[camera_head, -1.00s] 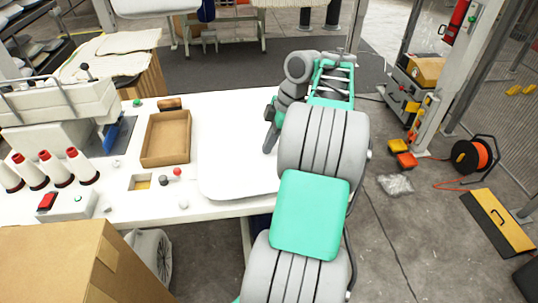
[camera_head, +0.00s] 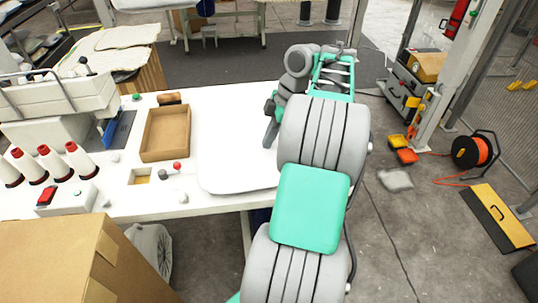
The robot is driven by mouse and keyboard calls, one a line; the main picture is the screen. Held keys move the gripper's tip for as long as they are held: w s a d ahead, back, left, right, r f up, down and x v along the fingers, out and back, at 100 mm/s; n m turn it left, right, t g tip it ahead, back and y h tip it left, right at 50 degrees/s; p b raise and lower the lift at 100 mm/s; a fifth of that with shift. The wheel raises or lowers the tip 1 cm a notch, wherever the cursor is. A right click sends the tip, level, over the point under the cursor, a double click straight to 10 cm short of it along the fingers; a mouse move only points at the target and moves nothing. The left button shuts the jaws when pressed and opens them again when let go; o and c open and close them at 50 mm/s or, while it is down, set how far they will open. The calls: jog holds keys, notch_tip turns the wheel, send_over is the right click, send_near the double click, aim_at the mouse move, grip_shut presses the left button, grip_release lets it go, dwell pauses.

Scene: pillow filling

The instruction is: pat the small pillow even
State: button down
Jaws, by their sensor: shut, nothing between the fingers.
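A flat white shape with rounded corners (camera_head: 235,168) lies on the white table, left of my arm. It looks like the small pillow, but white on white makes its upper edges and any unevenness hard to see. My gripper (camera_head: 270,142) points down at its right side, with the fingers close together and nothing seen between them. I cannot tell whether the fingertips touch the white surface. My arm hides the right end of the shape.
An open cardboard tray (camera_head: 146,153) stands left of the white shape. Several thread cones (camera_head: 78,160), a control box with a red switch (camera_head: 65,199) and a machine (camera_head: 55,110) are further left. A large carton (camera_head: 60,260) stands at the front left.

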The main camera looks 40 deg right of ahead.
jog(key=shift+f, duration=0.2)
notch_tip(320, 180, up, 4)
jog(key=p, duration=0.4)
jog(key=shift+r, duration=0.2)
notch_tip(320, 180, up, 5)
jog(key=p, duration=0.5)
